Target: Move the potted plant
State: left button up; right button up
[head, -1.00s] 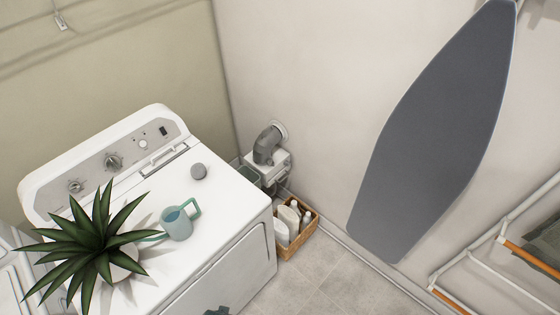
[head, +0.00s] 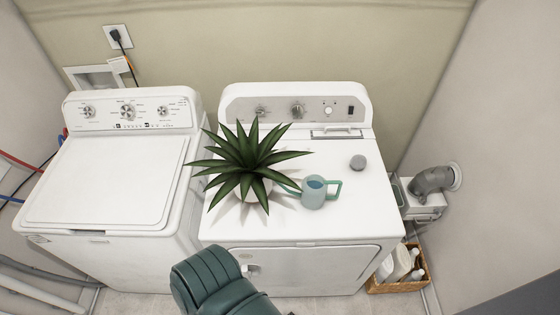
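The potted plant (head: 247,163) has long, pointed dark green leaves. It stands upright on the left part of the white dryer's top (head: 345,220). Its pale pot is mostly hidden under the leaves. A dark green link of one of my arms shows at the bottom centre, in front of the dryer and below the plant, apart from it in the picture. Neither gripper's fingers show.
A teal watering can (head: 314,193) stands close to the plant's right, near its leaf tips. A small grey round object (head: 357,162) lies farther right. The washer's lid (head: 110,180) at left is clear. A wicker basket (head: 400,285) with bottles sits on the floor at right.

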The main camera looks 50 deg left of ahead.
aim_at(245, 170)
jog(key=u, duration=1.95)
